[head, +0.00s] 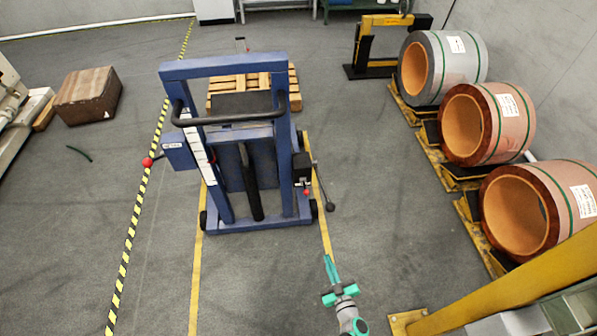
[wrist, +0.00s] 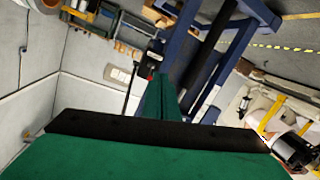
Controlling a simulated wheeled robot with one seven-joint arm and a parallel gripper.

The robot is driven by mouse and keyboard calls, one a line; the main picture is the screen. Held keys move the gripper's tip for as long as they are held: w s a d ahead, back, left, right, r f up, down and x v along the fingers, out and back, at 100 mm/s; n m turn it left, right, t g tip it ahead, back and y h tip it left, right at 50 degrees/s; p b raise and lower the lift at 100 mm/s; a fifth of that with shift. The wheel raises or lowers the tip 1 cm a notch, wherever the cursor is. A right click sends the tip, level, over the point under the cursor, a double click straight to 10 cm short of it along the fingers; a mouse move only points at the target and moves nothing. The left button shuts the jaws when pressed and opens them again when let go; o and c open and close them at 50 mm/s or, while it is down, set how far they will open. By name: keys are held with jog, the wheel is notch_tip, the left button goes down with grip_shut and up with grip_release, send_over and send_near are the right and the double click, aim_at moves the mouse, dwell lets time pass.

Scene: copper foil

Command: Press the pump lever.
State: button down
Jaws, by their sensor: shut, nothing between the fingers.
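A blue lift frame (head: 235,66) stands upright on the floor in the head view. On its right side is a black box (head: 303,168) with a thin dark lever (head: 323,187) that slopes down to a ball knob; I take this as the pump lever. A thicker black bar (head: 250,185) stands at the frame's middle. My gripper (head: 327,260) is shut and empty, in front of and to the right of the frame, apart from the lever. In the wrist view, my green fingers (wrist: 168,85) point toward the blue frame (wrist: 190,40), with the black box (wrist: 152,62) near their tips.
Three large coils (head: 487,123) lie on yellow stands at the right. A yellow beam (head: 520,280) crosses the lower right corner. A wooden pallet (head: 293,90) is behind the frame, and a brown box (head: 88,95) at the left. The floor in front of the frame is clear.

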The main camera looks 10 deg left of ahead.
jog(key=w+a+r+n+g+y, duration=0.1)
jog(key=w+a+r+g+y, duration=0.15)
jog(key=r, duration=0.55)
jog(key=w+a+r+n+g+y, duration=0.15)
jog(key=w+a+r, duration=0.25)
jog(key=r, duration=0.4)
jog(key=d+r+m+h, duration=0.2)
jog(key=r+h, duration=0.1)
jog(key=r, duration=0.5)
jog(key=w+d+r+m+g+h, duration=0.1)
jog(key=d+r+m+h, duration=0.1)
jog(key=r, duration=0.6)
jog(key=shift+d+m+h, duration=0.35)
jog(key=shift+m+h, duration=0.3)
jog(key=shift+h, duration=0.45)
jog(key=shift+w, duration=0.15)
